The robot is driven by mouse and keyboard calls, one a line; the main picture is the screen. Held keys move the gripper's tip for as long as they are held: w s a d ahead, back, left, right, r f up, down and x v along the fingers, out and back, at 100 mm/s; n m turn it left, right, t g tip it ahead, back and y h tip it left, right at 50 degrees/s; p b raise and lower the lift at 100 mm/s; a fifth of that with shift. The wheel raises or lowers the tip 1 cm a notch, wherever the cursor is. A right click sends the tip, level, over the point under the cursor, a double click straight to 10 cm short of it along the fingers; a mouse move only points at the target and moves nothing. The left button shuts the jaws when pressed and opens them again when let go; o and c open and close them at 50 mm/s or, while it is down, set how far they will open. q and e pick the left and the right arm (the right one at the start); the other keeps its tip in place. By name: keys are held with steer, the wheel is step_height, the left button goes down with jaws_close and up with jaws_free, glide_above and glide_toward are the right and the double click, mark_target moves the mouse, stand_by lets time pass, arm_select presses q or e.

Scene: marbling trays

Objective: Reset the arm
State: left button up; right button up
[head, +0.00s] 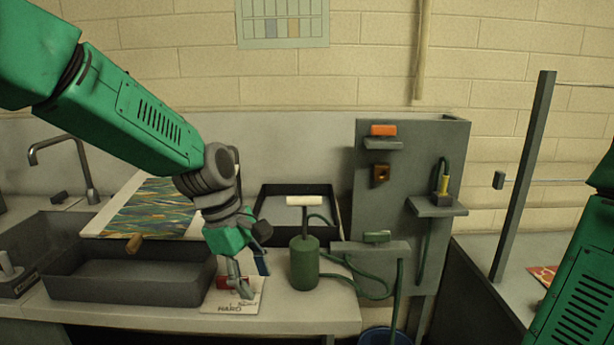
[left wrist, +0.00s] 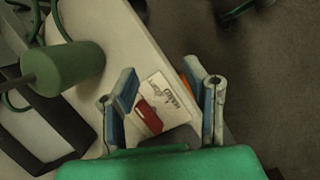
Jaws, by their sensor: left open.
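My left arm reaches down from the upper left of the head view. Its gripper (head: 252,278) is open over a white card (head: 236,306) with dark lettering at the counter's front edge. A small red object (head: 222,284) lies on the card, partly behind the fingers. In the left wrist view, my left gripper (left wrist: 163,92) has its blue-padded fingers spread apart with nothing between them. The card (left wrist: 176,100) and the red object (left wrist: 148,117) show below, between the fingers. Part of my right arm shows at the right edge of the head view; its gripper is out of the picture.
A green pump sprayer (head: 304,264) stands close right of my left gripper, its hose running right. A dark tray (head: 130,297) lies to the left, another tray (head: 338,212) behind. A grey stand (head: 400,150) with shelves rises at right. A sink tap (head: 84,165) stands far left.

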arm_select(q)
steer(key=s+a+f+m+y, duration=0.1)
steer(key=s+a+f+m, duration=0.3)
steer(key=f, duration=0.7)
steer(key=s+a+f+m+y, duration=0.1)
steer(key=s+a+f, duration=0.5)
steer(key=f, duration=0.5)
steer(key=s+a+f+m, duration=0.2)
steer(key=s+a+m, duration=0.1)
steer(key=s, duration=0.4)
steer(key=s+a+f+m+y, duration=0.1)
steer(key=s+a+f+m, duration=0.2)
steer(key=s, duration=0.5)
steer(key=s+a+f+m, duration=0.2)
steer(key=s+a, duration=0.1)
steer(key=s, duration=0.4)
steer(key=shift+s+f+m+t+y, duration=0.3)
steer(key=shift+m+t, duration=0.1)
arm_select(e)
steer(key=s+d+f+m+g+h, duration=0.6)
steer(key=s+d+f, duration=1)
steer(key=s+f, duration=0.3)
steer(key=shift+s+d+f+g+h, duration=0.15)
steer(key=shift+d+f+g+h, duration=0.1)
steer(key=shift+g+h, duration=0.3)
arm_select(q)
steer(key=shift+w, duration=0.2)
arm_select(e)
steer(key=shift+a, duration=0.1)
